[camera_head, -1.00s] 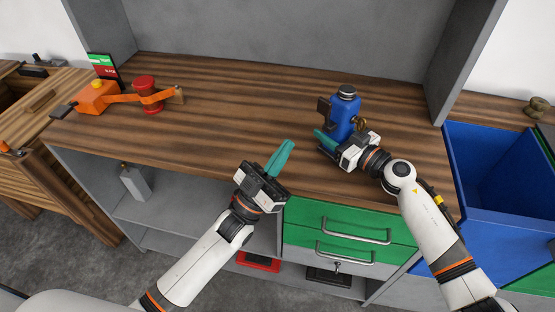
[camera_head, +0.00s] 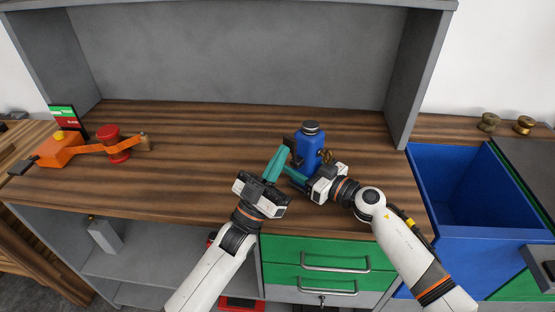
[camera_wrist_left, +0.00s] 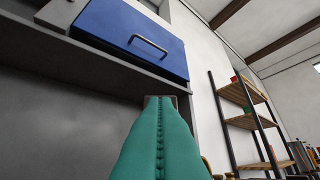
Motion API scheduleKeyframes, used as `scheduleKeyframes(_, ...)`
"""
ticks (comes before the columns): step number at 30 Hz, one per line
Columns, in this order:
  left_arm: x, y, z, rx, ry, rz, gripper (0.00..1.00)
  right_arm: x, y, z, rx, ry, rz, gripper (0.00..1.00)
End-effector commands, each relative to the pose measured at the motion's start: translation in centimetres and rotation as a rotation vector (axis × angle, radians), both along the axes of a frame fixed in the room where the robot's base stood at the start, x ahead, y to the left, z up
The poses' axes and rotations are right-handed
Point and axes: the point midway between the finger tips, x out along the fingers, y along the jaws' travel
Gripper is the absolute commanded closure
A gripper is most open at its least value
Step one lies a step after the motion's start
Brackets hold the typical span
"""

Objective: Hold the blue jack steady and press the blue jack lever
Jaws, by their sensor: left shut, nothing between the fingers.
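The blue jack (camera_head: 309,150) stands upright on the wooden bench in the head view, with a black cap. A dark part, possibly the lever, shows on its left side, and brass parts (camera_head: 327,156) on its right. My left gripper (camera_head: 280,153) is shut and empty, its teal fingertips just left of the jack; I cannot tell whether they touch it. My right gripper (camera_head: 292,173) is low in front of the jack, fingers pointing left. Its grip on the jack is hidden. In the left wrist view the shut teal fingers (camera_wrist_left: 160,115) show, but no jack.
An orange device with a red cylinder (camera_head: 115,145) stands at the bench's far left. A blue bin (camera_head: 430,180) is right of the bench, with brass weights (camera_head: 488,122) behind it.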

Motion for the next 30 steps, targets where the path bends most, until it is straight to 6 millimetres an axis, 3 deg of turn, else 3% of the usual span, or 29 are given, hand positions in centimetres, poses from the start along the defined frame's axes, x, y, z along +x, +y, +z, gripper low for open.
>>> scheduleKeyframes(6, 1.7, -1.2, 1.9, -0.002, -0.004, -0.001, 1.0, 0.0, 0.0, 0.0, -0.001, -0.001, 0.0, 1.0)
scheduleKeyframes(18, 1.7, -1.2, 1.9, 0.001, 0.001, 0.0, 1.0, 0.0, 0.0, 0.0, -0.001, -0.002, 0.001, 1.0)
scheduleKeyframes(26, -1.5, 1.1, 3.1, 0.0, -0.002, 0.0, 1.0, 0.0, 0.0, 0.0, -0.001, -0.002, 0.0, 1.0)
scheduleKeyframes(30, -3.8, 2.8, 1.2, 0.001, 0.003, 0.001, 1.0, 0.0, 0.0, 0.0, -0.001, -0.002, 0.0, 1.0)
